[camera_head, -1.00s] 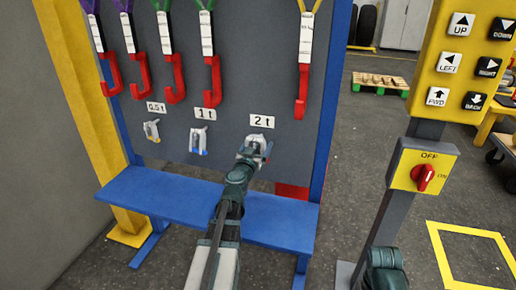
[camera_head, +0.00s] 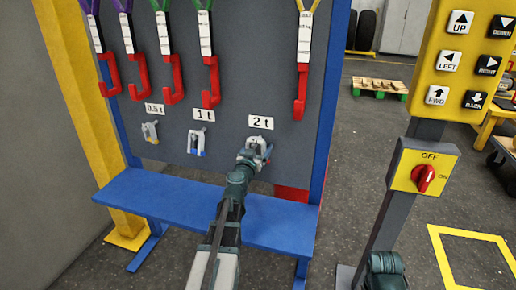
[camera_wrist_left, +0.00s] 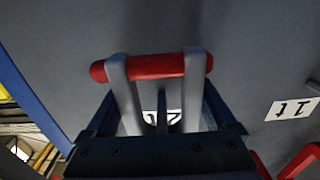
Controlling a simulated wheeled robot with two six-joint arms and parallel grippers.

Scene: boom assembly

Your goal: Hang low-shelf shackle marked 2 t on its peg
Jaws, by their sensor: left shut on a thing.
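The shackle (camera_head: 257,146), grey with a red pin, is at the board just below the 2 t label (camera_head: 261,122). In the left wrist view the shackle (camera_wrist_left: 151,68) shows its red pin across its two grey legs. My left gripper (camera_head: 250,160) is shut on it, with the dark fingers on either side in the wrist view (camera_wrist_left: 160,120). My right gripper is not in view.
Shackles hang below the 0.5 t (camera_head: 150,132) and 1 t (camera_head: 197,142) labels. Red hooks (camera_head: 210,85) hang above. A blue shelf (camera_head: 160,200) runs below the board. A yellow control panel and switch box (camera_head: 422,170) stand at the right.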

